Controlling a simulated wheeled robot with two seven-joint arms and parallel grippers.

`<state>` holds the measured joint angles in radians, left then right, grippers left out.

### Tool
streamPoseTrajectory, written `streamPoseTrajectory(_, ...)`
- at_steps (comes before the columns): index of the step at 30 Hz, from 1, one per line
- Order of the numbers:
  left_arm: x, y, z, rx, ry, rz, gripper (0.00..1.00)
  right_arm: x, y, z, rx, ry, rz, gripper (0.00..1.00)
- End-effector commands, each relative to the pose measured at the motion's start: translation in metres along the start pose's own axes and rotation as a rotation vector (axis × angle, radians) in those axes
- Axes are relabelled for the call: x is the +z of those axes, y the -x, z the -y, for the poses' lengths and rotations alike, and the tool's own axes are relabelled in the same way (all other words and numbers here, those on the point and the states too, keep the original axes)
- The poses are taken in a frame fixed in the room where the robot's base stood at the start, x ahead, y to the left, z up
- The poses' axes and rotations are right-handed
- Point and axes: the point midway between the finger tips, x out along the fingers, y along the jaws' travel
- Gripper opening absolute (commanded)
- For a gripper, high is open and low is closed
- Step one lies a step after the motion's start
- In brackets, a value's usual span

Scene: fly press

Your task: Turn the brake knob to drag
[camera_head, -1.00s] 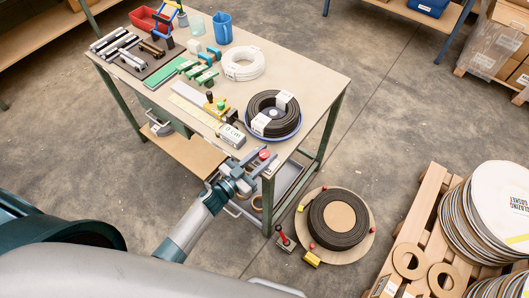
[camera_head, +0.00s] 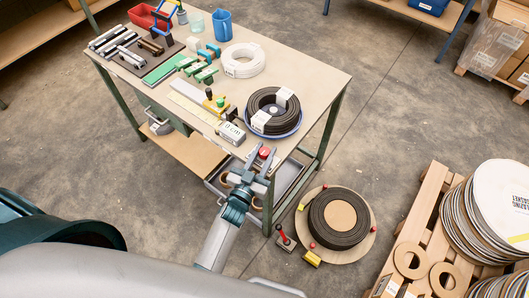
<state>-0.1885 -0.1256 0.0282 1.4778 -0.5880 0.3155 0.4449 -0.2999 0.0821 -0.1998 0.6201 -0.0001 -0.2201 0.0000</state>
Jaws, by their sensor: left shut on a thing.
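A red round knob (camera_head: 264,152), which I take to be the brake knob, sits at the near right corner of the workbench. My left gripper (camera_head: 260,159) reaches up from below to this corner. Its grey fingers lie on both sides of the knob and are shut on it. The fingers and wrist hide the knob's mount and any marks near it. I cannot read which setting it points to. My right gripper is not in view.
The workbench (camera_head: 310,82) carries a black coil in a blue dish (camera_head: 275,113), a white coil (camera_head: 243,60), green clamps and a blue mug (camera_head: 222,26). A floor turntable (camera_head: 360,250) with a black coil stands to the right, beside a pallet (camera_head: 430,200).

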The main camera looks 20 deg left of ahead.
Motion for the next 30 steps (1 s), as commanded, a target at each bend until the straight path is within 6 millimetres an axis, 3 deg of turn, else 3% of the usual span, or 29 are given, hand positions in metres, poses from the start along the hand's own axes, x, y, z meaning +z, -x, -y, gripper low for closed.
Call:
streamPoseTrajectory(3,0.001,0.001,0.0,0.0,0.0,0.002,0.07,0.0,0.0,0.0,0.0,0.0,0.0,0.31)
streamPoseTrajectory(4,0.001,0.001,0.0,0.0,0.0,0.002,0.36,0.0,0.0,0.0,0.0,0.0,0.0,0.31)
streamPoseTrajectory(6,0.001,0.0,0.0,0.0,0.0,0.002,0.48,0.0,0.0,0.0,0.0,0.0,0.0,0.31)
streamPoseTrajectory(20,0.001,0.006,0.0,0.001,0.0,0.001,0.48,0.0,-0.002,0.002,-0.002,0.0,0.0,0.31)
streamPoseTrajectory(30,0.004,0.048,0.0,0.001,-0.001,0.002,0.48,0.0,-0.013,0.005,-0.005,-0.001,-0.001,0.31)
